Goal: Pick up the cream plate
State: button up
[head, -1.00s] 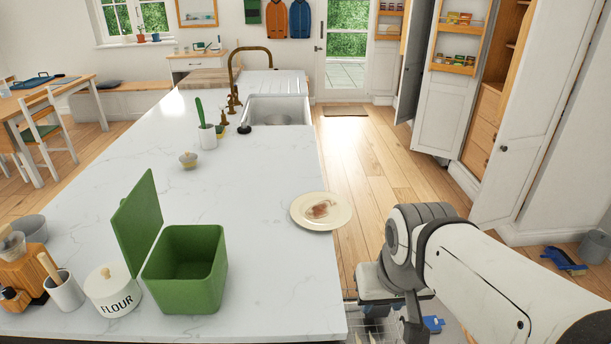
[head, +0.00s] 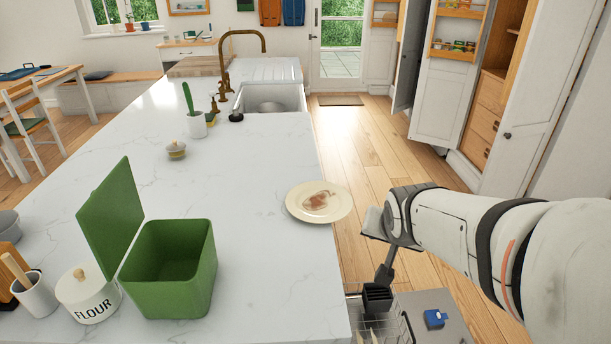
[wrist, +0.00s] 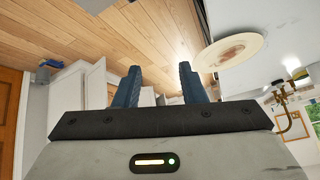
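The cream plate (head: 297,208) lies at the right edge of the white worktop, its right side sticking out past the edge. A reddish-brown stain marks its middle. It also shows in the wrist view (wrist: 215,58), up and to the right of the fingers. My gripper (wrist: 161,82) is open, with its two blue fingers apart and nothing between them. In the head view my arm reaches in from the right, and its end is just right of the plate, apart from it. The fingers cannot be made out clearly there.
A green bin (head: 170,285) with its lid up and a flour jar (head: 90,297) stand at the worktop's near left. An open dish rack (head: 395,325) is below the arm. The worktop (head: 235,180) left of the plate is clear. A cupboard door (head: 455,100) stands open behind.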

aim_at(343, 211)
jog(key=w+f+m+t+y+b, duration=0.2)
jog(key=w+f+m+t+b, duration=0.1)
jog(key=w, duration=0.3)
jog(key=w+a+f+m+t+y+b, duration=0.1)
jog(key=w+f+m+t+y+b, duration=0.2)
jog(key=w+f+b, duration=0.2)
jog(key=w+a+f+m+t+y+b, duration=0.1)
jog(key=w+f+m+t+y+b, duration=0.1)
jog(key=w, duration=0.6)
notch_tip(343, 211, down, 4)
jog(key=shift+w+r+m+t+y+b, duration=0.15)
jog(key=shift+m+t+b, duration=0.2)
jog(key=shift+t+b, duration=0.25)
jog(key=shift+r+m+t+y+b, duration=0.15)
jog(key=shift+m+t+b, duration=0.25)
jog(key=shift+b, duration=0.3)
jog(key=x, duration=0.7)
jog(key=shift+f, duration=0.25)
grip_shut()
